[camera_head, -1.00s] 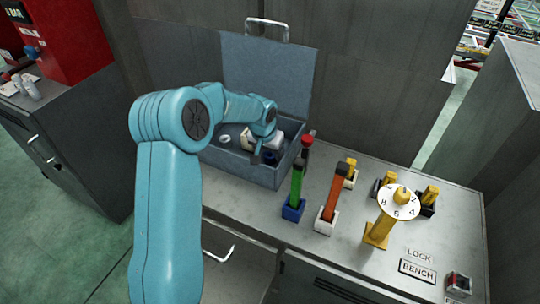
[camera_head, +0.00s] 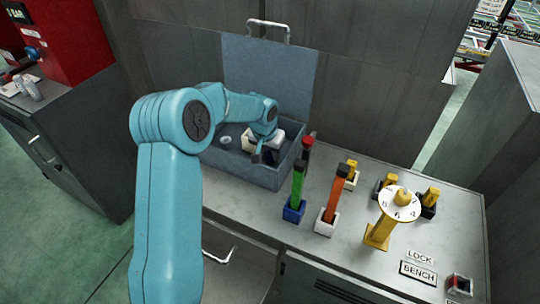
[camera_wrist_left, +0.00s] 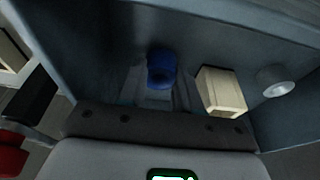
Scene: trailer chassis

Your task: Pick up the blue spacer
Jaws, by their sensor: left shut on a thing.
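The blue spacer (camera_wrist_left: 160,68) is a short, dark blue cylinder with a hole, seen in the left wrist view. My left gripper (camera_head: 260,154) reaches down into the open grey-blue box (camera_head: 232,165) on the bench. In the left wrist view its fingers (camera_wrist_left: 160,84) are shut on the spacer. The spacer is still within the box walls. I cannot tell how far it is off the box floor. In the head view my gripper mostly hides it. My right gripper is not in view.
Inside the box, a cream block (camera_wrist_left: 221,91) and a pale ring (camera_wrist_left: 274,80) lie beside the gripper. To the right of the box stand a green bar (camera_head: 298,186), an orange bar (camera_head: 335,195) and a yellow stand with a numbered disc (camera_head: 400,203). The box lid (camera_head: 268,72) stands open behind.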

